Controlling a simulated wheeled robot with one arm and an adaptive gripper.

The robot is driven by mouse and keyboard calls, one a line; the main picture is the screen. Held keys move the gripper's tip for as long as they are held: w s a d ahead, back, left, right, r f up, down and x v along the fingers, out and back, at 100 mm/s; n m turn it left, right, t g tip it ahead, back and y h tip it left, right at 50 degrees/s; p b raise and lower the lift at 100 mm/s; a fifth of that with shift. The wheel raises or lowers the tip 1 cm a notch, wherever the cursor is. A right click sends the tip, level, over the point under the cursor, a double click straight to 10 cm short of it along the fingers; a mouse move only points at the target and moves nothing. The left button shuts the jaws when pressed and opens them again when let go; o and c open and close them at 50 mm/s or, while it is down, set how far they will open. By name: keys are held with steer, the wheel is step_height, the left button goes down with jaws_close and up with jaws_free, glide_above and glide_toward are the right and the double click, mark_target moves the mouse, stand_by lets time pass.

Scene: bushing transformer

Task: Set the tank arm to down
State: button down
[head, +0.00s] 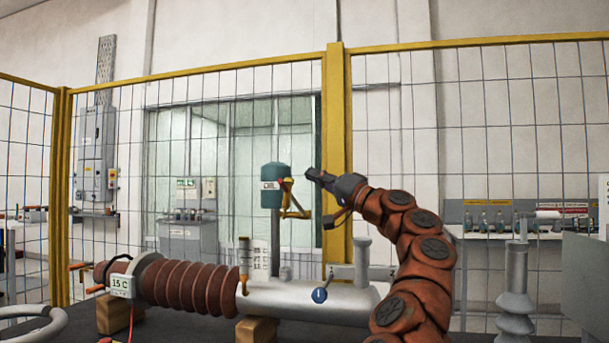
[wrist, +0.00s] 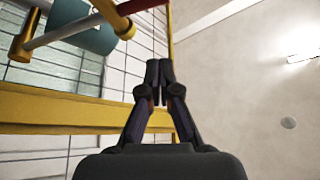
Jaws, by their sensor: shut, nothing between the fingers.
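A teal tank (head: 272,186) with a white label reading OIL stands on a grey post in the middle of the head view. A yellow arm (head: 289,198) is at its right side, with lower parts near the tank's base. Its exact setting is hard to tell. In the wrist view the teal tank (wrist: 88,32) is at upper left, with yellow arm parts (wrist: 114,16), a grey rod and a red rod across it. My gripper (head: 312,175) is just right of and slightly above the yellow arm in the picture. Its fingers (wrist: 159,70) are together and empty, apart from the tank parts.
Below the tank lies a grey cylinder (head: 300,298) with a brown ribbed bushing (head: 190,287) and a blue round tag (head: 320,295). A yellow-framed mesh fence (head: 337,120) stands behind. A grey ribbed insulator (head: 515,290) stands at right.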

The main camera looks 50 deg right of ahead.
steer(key=w+a+r+g+h+p, duration=0.3)
steer(key=a+r+g+p, duration=0.2)
steer(key=a+r+p, duration=0.3)
steer(key=w+a+r+g+h+p, duration=0.25)
steer(key=a+r+g+p, duration=0.3)
steer(key=p, duration=0.45)
steer(key=m+g+h+p, duration=0.3)
steer(key=g+h+p, duration=0.2)
steer(key=g+p, duration=0.6)
glide_above(279, 181)
steer(key=w+d+p, duration=0.2)
step_height(279, 181, down, 9)
steer(key=t, duration=0.2)
steer(key=shift+s+a+f+t+p, duration=0.2)
steer(key=shift+s+a+f, duration=0.1)
steer(key=shift+f, duration=0.45)
steer(key=shift+s+a+f+t+p, duration=0.1)
steer(key=shift+s+a+f+p, duration=0.15)
steer(key=shift+f, duration=0.45)
